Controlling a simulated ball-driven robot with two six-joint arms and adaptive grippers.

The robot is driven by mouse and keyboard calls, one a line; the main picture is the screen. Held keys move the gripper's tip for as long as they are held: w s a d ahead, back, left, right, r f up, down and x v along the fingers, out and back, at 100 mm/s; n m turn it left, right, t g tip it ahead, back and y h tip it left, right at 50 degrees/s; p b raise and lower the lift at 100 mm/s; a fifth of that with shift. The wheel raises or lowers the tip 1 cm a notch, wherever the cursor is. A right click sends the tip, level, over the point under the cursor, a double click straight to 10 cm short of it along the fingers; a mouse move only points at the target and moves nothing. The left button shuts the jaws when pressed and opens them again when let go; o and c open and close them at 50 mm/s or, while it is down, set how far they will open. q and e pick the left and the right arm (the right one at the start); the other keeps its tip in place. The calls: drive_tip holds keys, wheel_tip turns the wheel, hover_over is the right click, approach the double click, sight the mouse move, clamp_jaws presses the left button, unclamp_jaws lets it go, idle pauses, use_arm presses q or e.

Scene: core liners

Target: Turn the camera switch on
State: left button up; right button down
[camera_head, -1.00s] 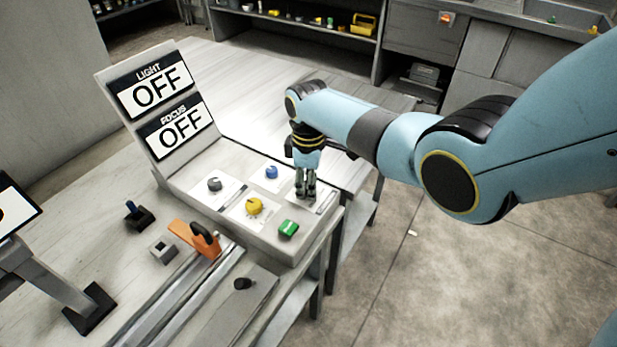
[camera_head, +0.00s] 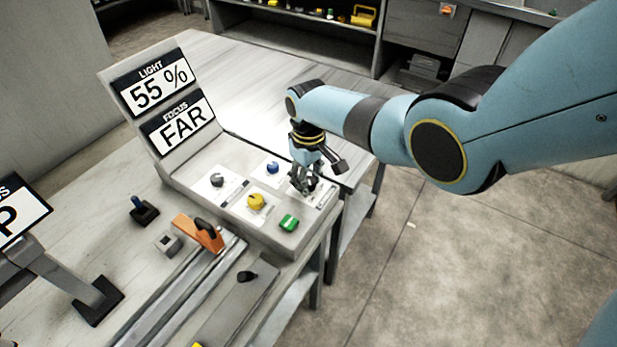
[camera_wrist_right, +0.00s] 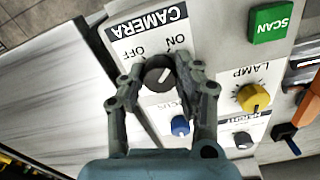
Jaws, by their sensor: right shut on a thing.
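The camera switch (camera_wrist_right: 159,74) is a round dark knob with a pale pointer line, on a white plate (camera_wrist_right: 150,33) marked CAMERA, OFF and ON. In the right wrist view its line points toward the ON side. My right gripper (camera_head: 306,186) is at the panel's right end, its fingers closed around the knob; the right wrist view shows the two fingers (camera_wrist_right: 160,85) on either side of it. In the head view the fingers mostly hide the knob. The displays read LIGHT 55 % (camera_head: 156,88) and FOCUS FAR (camera_head: 182,127). My left gripper is not in view.
The panel also bears a blue knob (camera_head: 272,168), a grey knob (camera_head: 217,180), a yellow lamp knob (camera_head: 256,202) and a green SCAN button (camera_head: 289,223). An orange clamp-like part (camera_head: 200,232) sits on rails in front. A small joystick (camera_head: 142,210) stands left.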

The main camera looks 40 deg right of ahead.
sight(309, 180)
idle(0.4)
drive_tip(key=c, duration=0.9)
unclamp_jaws()
drive_tip(key=shift+c, duration=0.2)
drive_tip(key=shift+r, duration=0.15)
wheel_tip(309, 180, up, 12)
